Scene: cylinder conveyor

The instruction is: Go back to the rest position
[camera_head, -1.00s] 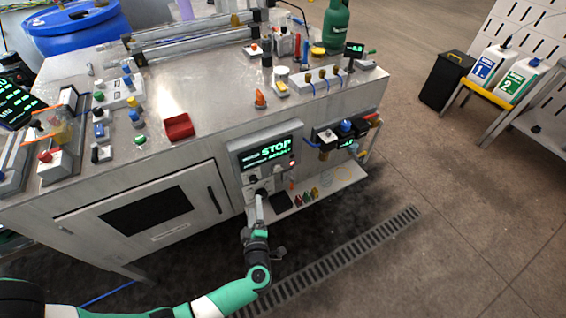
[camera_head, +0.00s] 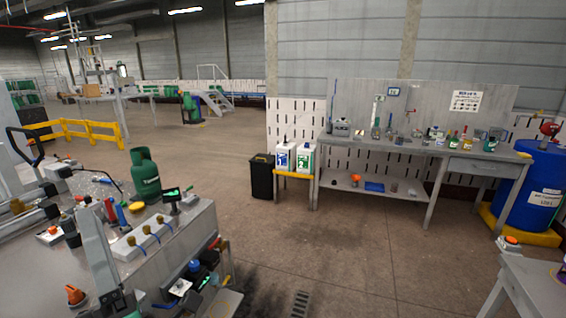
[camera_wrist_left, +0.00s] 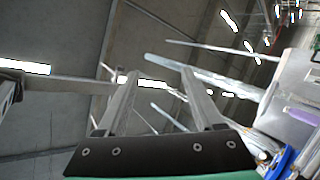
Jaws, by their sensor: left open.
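My left gripper (camera_head: 93,222) shows at the lower left of the head view, fingers pointing up, in front of the steel machine bench (camera_head: 160,262). In the left wrist view its two long grey fingers (camera_wrist_left: 160,74) stand apart with nothing between them. They point up towards the ceiling. The rest of the left arm lies mostly below the head picture. My right gripper is not in view.
A black bin (camera_head: 262,178) and two white canisters (camera_head: 283,157) stand beyond. A workbench (camera_head: 425,150) and blue drum (camera_head: 533,190) are at right. The middle floor is clear.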

